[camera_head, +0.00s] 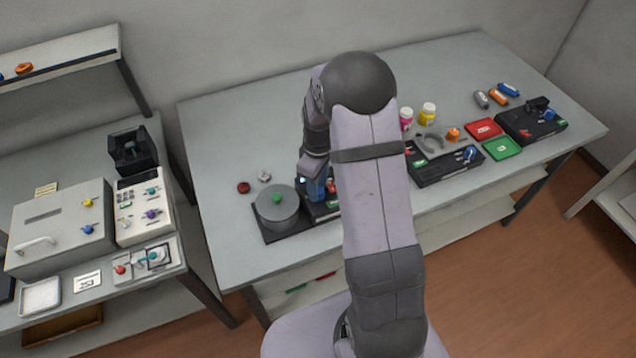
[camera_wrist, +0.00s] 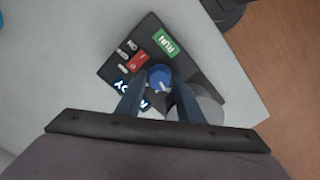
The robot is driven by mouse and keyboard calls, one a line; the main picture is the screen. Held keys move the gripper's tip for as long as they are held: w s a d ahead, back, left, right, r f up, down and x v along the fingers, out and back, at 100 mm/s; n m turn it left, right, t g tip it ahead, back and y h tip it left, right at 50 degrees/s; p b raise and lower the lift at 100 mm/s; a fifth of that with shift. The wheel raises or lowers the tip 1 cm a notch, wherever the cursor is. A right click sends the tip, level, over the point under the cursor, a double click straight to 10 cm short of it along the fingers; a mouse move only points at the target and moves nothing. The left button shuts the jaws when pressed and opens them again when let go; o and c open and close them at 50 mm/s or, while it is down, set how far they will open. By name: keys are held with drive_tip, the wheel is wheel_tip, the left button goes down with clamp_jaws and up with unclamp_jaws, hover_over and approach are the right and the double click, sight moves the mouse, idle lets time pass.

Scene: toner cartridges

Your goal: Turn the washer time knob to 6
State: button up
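The washer appears to be the grey round drum (camera_head: 277,208) with a green knob on top, on a black base at the table's front left. Its black control panel (camera_head: 318,212) is partly hidden behind my arm. In the wrist view a blue knob (camera_wrist: 160,76) with a pale mark sits on a black panel (camera_wrist: 118,70). My gripper (camera_wrist: 159,86) points down over it, one finger on each side, with slight gaps seeming to show. Whether the fingers touch the knob is unclear. My gripper also shows in the head view (camera_head: 317,190). The dial numbers are not readable.
A green RUN button (camera_wrist: 166,45) and a red switch (camera_wrist: 137,62) are close to the knob. The table's back left is clear.

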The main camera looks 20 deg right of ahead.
drive_tip(key=shift+f, duration=0.1)
drive_tip(key=c, duration=0.8)
drive_tip(key=shift+m, duration=0.4)
drive_tip(key=m, duration=0.5)
drive_tip(key=shift+b, duration=0.35)
drive_tip(key=m, duration=0.5)
drive_tip(key=shift+m, duration=0.3)
drive_tip(key=m, duration=0.6)
drive_tip(key=shift+b, duration=0.4)
drive_tip(key=m, duration=0.6)
drive_tip(key=shift+w, duration=0.1)
drive_tip(key=shift+m, duration=0.4)
